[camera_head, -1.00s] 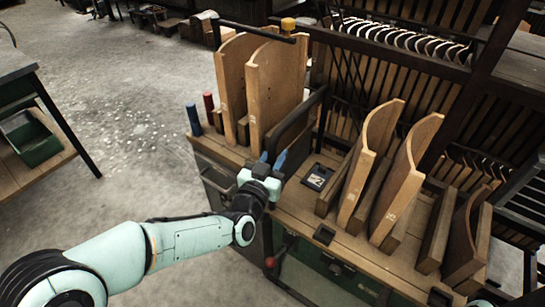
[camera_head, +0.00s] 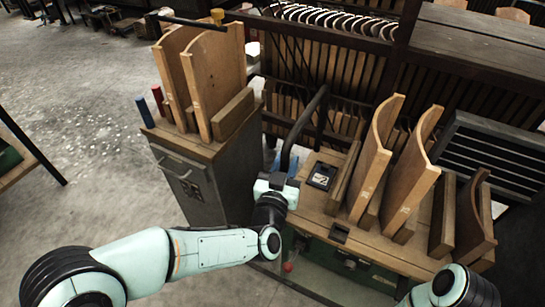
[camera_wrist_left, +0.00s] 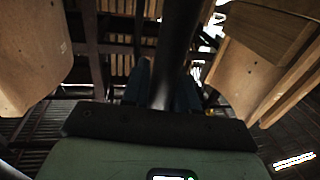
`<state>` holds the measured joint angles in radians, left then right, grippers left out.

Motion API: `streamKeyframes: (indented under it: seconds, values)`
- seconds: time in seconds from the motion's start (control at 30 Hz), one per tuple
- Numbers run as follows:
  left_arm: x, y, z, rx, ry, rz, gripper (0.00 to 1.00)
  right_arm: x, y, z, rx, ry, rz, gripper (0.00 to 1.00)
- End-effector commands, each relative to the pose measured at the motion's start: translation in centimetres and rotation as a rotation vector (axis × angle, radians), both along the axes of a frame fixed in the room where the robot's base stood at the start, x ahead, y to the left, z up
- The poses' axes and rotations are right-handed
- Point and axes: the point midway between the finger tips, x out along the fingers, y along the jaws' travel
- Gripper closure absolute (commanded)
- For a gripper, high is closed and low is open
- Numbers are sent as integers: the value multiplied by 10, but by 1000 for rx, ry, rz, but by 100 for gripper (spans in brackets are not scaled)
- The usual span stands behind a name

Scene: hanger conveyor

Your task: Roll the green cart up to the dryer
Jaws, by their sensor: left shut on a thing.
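The green cart (camera_head: 312,212) has a wooden top and a green side. It stands right of centre in the head view, carrying upright curved wooden panels (camera_head: 408,170) and a small black device (camera_head: 321,176). A dark curved handle (camera_head: 309,118) rises at its left end. My left gripper (camera_head: 284,160) is shut on this handle. In the left wrist view the handle (camera_wrist_left: 180,45) runs up from between the blue fingers. I cannot tell for sure which structure is the dryer; a dark slatted unit (camera_head: 492,150) stands beyond the cart at right. My right gripper is out of view.
A grey cabinet (camera_head: 195,185) with a wooden top and tall curved panels (camera_head: 212,82) stands left of the cart, with a gap between. Dark slatted racks (camera_head: 335,60) line the back. Open concrete floor (camera_head: 85,110) lies at left.

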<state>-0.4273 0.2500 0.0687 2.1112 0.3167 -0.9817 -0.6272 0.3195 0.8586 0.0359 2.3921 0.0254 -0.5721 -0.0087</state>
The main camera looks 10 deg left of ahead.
Motion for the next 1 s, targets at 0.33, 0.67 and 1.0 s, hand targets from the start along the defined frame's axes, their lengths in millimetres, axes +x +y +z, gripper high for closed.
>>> streamKeyframes:
  seconds: [0.33, 0.67, 1.0]
  values:
    - [-23, -63, 0, 1, 2, -8, 100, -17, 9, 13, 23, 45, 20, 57]
    - [-39, -106, 0, 1, 1, -4, 100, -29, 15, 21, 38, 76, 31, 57]
    - [-45, -124, 0, 0, 0, 0, 100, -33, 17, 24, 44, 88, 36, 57]
